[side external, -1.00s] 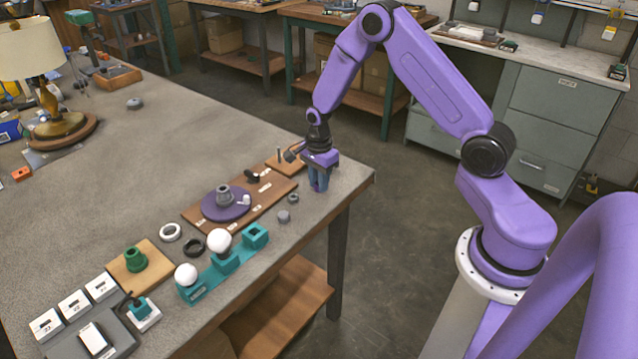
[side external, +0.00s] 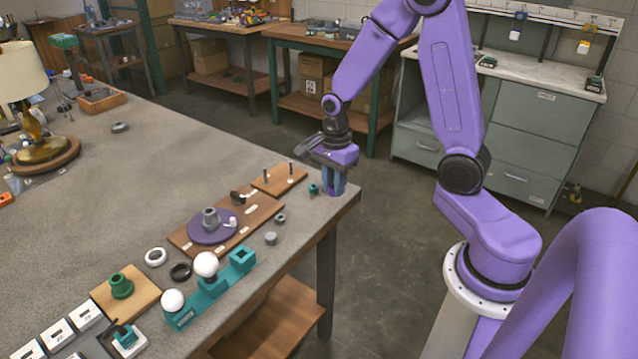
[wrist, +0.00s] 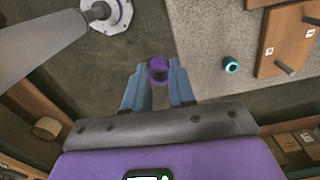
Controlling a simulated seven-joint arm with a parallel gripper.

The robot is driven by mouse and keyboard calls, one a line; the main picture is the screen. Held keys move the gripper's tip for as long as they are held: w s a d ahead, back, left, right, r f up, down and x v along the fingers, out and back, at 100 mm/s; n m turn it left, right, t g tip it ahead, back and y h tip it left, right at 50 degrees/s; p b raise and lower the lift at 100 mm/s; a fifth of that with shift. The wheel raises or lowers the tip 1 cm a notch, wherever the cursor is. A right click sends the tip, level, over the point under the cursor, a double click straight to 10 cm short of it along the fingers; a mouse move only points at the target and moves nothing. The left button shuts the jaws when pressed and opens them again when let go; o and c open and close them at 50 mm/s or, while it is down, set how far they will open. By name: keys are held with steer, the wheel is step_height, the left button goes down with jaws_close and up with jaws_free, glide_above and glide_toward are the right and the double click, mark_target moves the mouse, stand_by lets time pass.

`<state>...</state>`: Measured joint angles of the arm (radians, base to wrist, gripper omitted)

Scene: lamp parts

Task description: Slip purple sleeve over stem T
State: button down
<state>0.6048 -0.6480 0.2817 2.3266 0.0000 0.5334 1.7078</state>
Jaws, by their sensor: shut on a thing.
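My gripper (side external: 334,190) has blue fingers and hangs at the right end of the bench. In the wrist view it is shut on the purple sleeve (wrist: 158,70), a short ring between the fingertips. A small wooden board (side external: 278,180) bears two thin upright stems, one nearer (side external: 265,173) and one farther (side external: 290,168). In the wrist view the board (wrist: 268,68) is right of the gripper, with both stems apart from the sleeve. Its white labels are too small to read, so I cannot tell which stem is T.
A teal ring (side external: 313,189) lies between the gripper and the board. A larger board (side external: 182,238) with a purple disc (side external: 196,229) lies to the left. Small grey parts (side external: 271,238) and a teal holder with white globes (side external: 213,288) are near the front edge. The bench edge is close.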

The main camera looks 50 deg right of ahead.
steer(key=shift+s+r, duration=0.9)
steer(key=shift+s, duration=0.75)
steer(key=n, duration=0.1)
glide_above(266, 183)
steer(key=shift+d, duration=0.15)
steer(key=shift+w+f, duration=0.1)
steer(key=shift+w, duration=0.1)
steer(key=shift+f, duration=2.4)
steer(key=shift+f, duration=0.15)
steer(key=shift+f, duration=1.75)
steer(key=shift+f, duration=1.25)
